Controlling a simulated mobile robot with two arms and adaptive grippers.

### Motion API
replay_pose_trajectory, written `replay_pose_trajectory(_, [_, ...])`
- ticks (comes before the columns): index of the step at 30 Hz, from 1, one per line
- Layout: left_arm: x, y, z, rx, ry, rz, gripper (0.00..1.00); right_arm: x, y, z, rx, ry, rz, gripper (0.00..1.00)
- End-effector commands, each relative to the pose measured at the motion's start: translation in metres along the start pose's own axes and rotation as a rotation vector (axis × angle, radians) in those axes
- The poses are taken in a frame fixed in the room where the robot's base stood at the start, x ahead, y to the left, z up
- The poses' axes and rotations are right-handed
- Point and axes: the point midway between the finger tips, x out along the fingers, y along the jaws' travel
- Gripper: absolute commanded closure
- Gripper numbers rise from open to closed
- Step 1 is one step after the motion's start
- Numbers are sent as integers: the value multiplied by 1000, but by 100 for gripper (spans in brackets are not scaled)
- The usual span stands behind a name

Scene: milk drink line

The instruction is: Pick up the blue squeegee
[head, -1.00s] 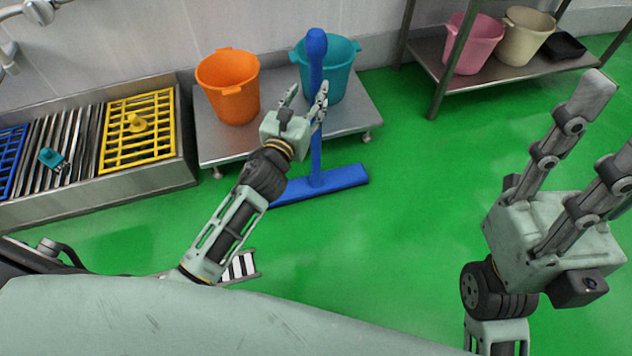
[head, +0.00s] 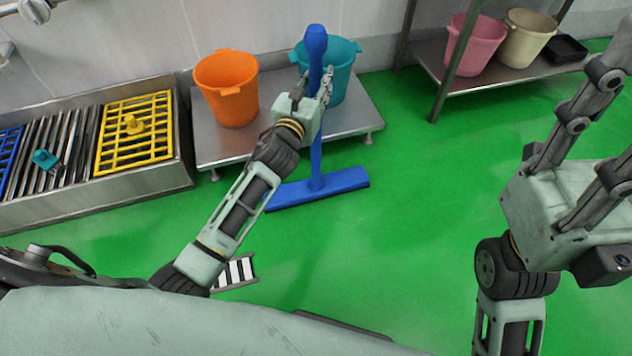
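The blue squeegee (head: 316,158) stands upright on the green floor, its wide head down and its handle rising in front of the teal bucket. My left gripper (head: 314,84) is at the upper part of the handle, below the thick grip end. Its fingers are apart, one on each side of the handle; I see no clear sign that they press on it. The gripper's body hides part of the handle. My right gripper (head: 612,125) is at the right edge, its fingers apart and empty, far from the squeegee and partly cut off by the frame.
An orange bucket (head: 227,90) and a teal bucket (head: 343,75) stand on a low metal platform (head: 222,146) behind the squeegee. A metal drain trough with a yellow grate (head: 135,150) is at left. A rack (head: 480,76) with more buckets stands at back right. The middle floor is clear.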

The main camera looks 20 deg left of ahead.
Motion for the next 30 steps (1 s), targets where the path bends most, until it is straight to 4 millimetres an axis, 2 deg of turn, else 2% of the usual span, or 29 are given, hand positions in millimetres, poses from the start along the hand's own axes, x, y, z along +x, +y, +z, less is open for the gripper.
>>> replay_pose_trajectory(1, [0, 0, 0, 0, 0, 0, 75, 0, 0, 0, 0, 0, 0, 60])
replay_pose_trajectory(10, [0, 0, 0, 0, 0, 0, 100, 0, 0, 0, 0, -1, 0, 60])
replay_pose_trajectory(30, [0, 0, 4, 0, -7, -1, 100, 0, 0, 0, 0, -1, 1, 60])
